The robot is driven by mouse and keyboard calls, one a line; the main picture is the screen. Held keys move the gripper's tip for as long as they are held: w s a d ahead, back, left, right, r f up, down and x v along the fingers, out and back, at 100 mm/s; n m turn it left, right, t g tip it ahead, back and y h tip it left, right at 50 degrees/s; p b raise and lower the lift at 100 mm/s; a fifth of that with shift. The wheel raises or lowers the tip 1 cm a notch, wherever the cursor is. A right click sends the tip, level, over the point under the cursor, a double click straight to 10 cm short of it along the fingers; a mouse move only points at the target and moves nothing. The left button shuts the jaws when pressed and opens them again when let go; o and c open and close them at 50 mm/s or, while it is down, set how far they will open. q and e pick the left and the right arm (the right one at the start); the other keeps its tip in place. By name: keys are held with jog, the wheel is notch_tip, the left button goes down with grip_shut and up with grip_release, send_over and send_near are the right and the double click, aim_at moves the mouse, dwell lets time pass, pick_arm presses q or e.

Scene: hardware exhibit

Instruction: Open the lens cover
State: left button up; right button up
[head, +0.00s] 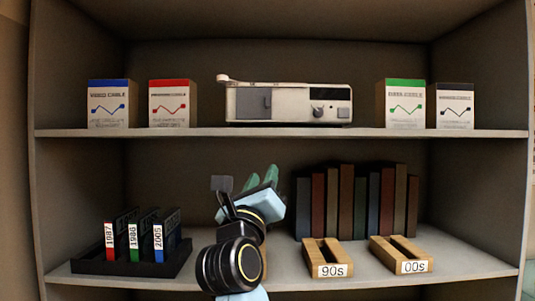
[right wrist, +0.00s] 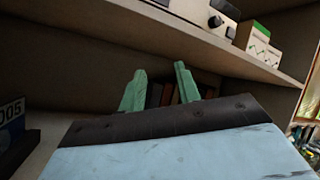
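A cream box-shaped device (head: 288,103) stands on the upper shelf, with a dark grey square panel (head: 254,103) on the left of its front. The panel looks flush with the front; I take it for the lens cover, but cannot be sure. A knob and a dark window are on its right side. My right gripper (head: 261,181) is below the upper shelf, in front of the lower compartment, with its green fingers pointing up and apart. In the right wrist view the fingers (right wrist: 158,90) hold nothing, and the device (right wrist: 203,12) shows partly at the top. My left gripper is not in view.
The upper shelf edge (head: 300,133) lies between my right gripper and the device. Small boxes (head: 173,104) stand on both sides of the device. Below are a black tray (head: 115,266) of labelled cartridges, dark books (head: 346,200) and two wooden holders (head: 328,256).

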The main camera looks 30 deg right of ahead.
aim_at(267, 104)
jog(key=s+a+r+m+t+y, duration=0.25)
jog(key=s+r+y, duration=0.3)
jog(key=r, duration=0.45)
jog(key=p+x, duration=0.1)
jog(key=x, duration=0.3)
jog(key=p+x, duration=0.2)
jog(key=x, duration=0.2)
jog(key=p+x, duration=0.1)
jog(key=x, duration=0.4)
jog(key=shift+s+d+p, duration=0.2)
jog(key=shift+d+p, duration=0.05)
jog(key=shift+p, duration=0.1)
grip_shut()
